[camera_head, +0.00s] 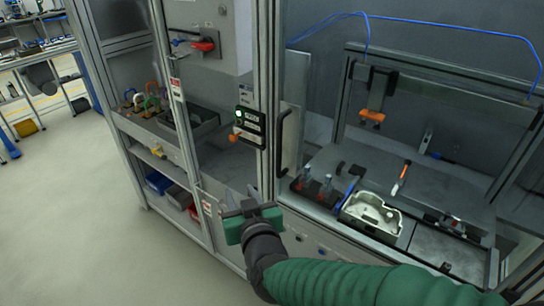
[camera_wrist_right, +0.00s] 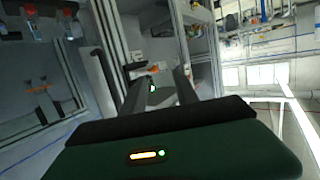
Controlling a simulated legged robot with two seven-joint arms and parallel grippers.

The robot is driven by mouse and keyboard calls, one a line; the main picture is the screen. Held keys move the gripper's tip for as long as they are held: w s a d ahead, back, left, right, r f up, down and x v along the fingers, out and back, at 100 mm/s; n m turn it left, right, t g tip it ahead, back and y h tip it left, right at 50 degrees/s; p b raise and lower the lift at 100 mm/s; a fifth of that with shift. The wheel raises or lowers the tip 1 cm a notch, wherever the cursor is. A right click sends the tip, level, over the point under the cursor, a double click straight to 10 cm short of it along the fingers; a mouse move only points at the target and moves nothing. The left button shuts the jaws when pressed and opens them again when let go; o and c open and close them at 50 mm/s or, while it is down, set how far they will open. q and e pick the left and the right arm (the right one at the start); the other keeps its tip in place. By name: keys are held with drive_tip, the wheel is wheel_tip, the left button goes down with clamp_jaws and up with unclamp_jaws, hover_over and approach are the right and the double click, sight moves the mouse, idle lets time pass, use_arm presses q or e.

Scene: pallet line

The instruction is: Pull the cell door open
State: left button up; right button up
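The cell door's black vertical handle (camera_head: 283,140) is at the middle of the head view, on a pale upright strip beside the frame post. A dark upright bar that looks like the same handle (camera_wrist_right: 103,80) stands left of my fingers in the right wrist view. My right gripper (camera_head: 243,203), green with dark fingers, is below and left of the handle in the head view, apart from it. Its two fingers (camera_wrist_right: 158,85) are spread with nothing between them. I cannot tell whether the door is fully closed. My left gripper is not in view.
A control box (camera_head: 249,125) with a green light and an orange knob sits left of the handle. Inside the cell are a metal housing (camera_head: 370,213), small bottles (camera_head: 316,185) and an orange clamp (camera_head: 372,115). Open floor (camera_head: 80,220) lies to the left.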

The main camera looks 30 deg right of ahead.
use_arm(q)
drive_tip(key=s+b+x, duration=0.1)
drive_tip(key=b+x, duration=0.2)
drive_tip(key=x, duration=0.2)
use_arm(e)
drive_tip(key=s+d+r+m+h, duration=0.3)
drive_tip(key=s+d+m+h, duration=0.1)
drive_tip(key=d+h, duration=0.25)
drive_tip(key=p, duration=1.3)
approach(279, 144)
drive_tip(key=x, duration=0.2)
drive_tip(key=p+x, duration=0.1)
drive_tip(key=x, duration=0.7)
drive_tip(key=shift+w+p, duration=0.1)
drive_tip(key=shift+p, duration=0.25)
drive_tip(key=shift+w+d+f, duration=0.1)
drive_tip(key=shift+w+d, duration=0.2)
drive_tip(key=shift+d, duration=0.05)
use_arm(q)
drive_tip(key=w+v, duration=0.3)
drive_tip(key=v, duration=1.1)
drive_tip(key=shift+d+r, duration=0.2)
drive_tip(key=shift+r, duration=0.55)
use_arm(e)
drive_tip(key=shift+s, duration=0.1)
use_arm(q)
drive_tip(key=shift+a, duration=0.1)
use_arm(e)
drive_tip(key=shift+a, duration=0.1)
clamp_jaws()
